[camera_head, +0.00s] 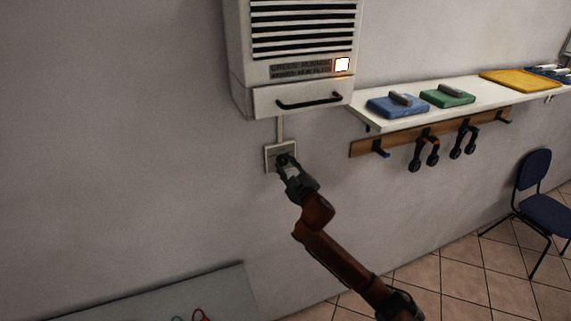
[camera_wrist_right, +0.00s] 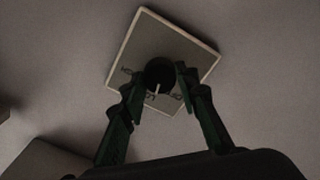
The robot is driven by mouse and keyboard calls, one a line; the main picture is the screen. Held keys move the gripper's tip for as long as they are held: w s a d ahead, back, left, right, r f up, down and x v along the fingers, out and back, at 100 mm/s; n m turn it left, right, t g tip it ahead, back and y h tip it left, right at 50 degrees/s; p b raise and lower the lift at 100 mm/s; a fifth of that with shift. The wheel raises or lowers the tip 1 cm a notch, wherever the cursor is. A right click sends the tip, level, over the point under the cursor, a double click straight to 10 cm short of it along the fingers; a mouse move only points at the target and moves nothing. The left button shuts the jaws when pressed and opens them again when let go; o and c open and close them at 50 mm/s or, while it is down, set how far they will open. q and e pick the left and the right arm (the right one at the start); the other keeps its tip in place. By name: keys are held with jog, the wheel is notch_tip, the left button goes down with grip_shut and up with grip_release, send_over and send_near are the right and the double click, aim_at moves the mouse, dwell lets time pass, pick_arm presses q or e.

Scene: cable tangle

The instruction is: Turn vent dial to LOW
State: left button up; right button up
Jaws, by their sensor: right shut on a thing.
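The vent dial is a round black knob with a pale pointer mark, on a square light plate on the wall. In the right wrist view the dial (camera_wrist_right: 159,75) sits between my right gripper's fingers (camera_wrist_right: 158,88), and the plate (camera_wrist_right: 172,38) shows around it. Printed labels by the knob are too small to read surely; the pointer mark is toward the picture's bottom. In the head view my right gripper (camera_head: 287,164) is at the plate (camera_head: 269,158), shut on the dial and hiding most of it. My left gripper is not in view.
A white vent unit (camera_head: 262,78) with a lit square and black handle hangs above the plate. To the right is a shelf (camera_head: 390,122) with blue and green items and a yellow tray. Headphones (camera_head: 416,155) hang below it. A chair (camera_head: 540,190) stands far right; a table (camera_head: 225,285) is low left.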

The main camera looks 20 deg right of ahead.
jog(key=shift+m+p, duration=0.45)
jog(key=shift+m, duration=0.85)
jog(key=o, duration=1.1)
jog(key=shift+o, duration=0.2)
jog(key=s, duration=1.2)
jog(key=shift+a, duration=0.35)
